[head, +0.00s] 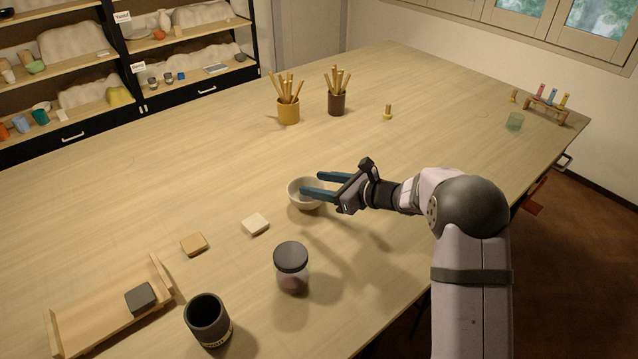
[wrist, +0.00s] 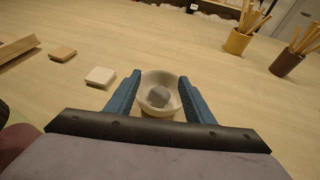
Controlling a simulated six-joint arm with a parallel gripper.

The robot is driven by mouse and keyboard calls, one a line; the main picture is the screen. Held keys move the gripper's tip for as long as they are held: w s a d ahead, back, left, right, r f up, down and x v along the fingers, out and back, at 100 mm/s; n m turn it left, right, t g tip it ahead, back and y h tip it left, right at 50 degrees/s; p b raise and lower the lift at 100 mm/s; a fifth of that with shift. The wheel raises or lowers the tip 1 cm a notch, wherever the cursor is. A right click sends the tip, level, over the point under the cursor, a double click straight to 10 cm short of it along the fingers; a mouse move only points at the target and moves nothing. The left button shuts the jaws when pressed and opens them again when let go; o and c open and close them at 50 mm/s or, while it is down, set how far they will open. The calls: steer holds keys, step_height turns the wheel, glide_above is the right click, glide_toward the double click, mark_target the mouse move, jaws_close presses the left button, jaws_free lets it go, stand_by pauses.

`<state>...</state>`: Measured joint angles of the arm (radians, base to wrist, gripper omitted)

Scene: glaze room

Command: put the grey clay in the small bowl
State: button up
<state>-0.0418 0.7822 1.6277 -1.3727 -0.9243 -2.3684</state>
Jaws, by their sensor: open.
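The small bowl (head: 293,199) is pale and stands upright on the table, partly hidden by my gripper in the head view. In the wrist view the bowl (wrist: 148,78) shows between my fingers, with the grey clay (wrist: 158,96) lying inside it as a rounded lump. My gripper (head: 311,184) is open, its two blue fingers spread over the bowl. In the wrist view my gripper (wrist: 158,80) has a finger on each side of the bowl, and neither touches the clay. The clay cannot be made out in the head view.
A lidded jar (head: 291,268), a dark cup (head: 208,321) and a wooden tray (head: 75,330) with a dark block (head: 140,298) stand at the front left. Two tiles, tan (head: 193,244) and cream (head: 255,224), lie nearby. Tool pots (head: 289,112) (head: 336,104) stand behind the bowl.

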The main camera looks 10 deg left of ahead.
steer(key=shift+r+p, duration=0.7)
steer(key=shift+p, duration=0.15)
steer(key=b+v, duration=0.4)
steer(key=v, duration=0.8)
steer(key=shift+f+b, duration=0.25)
steer(key=shift+b, duration=0.05)
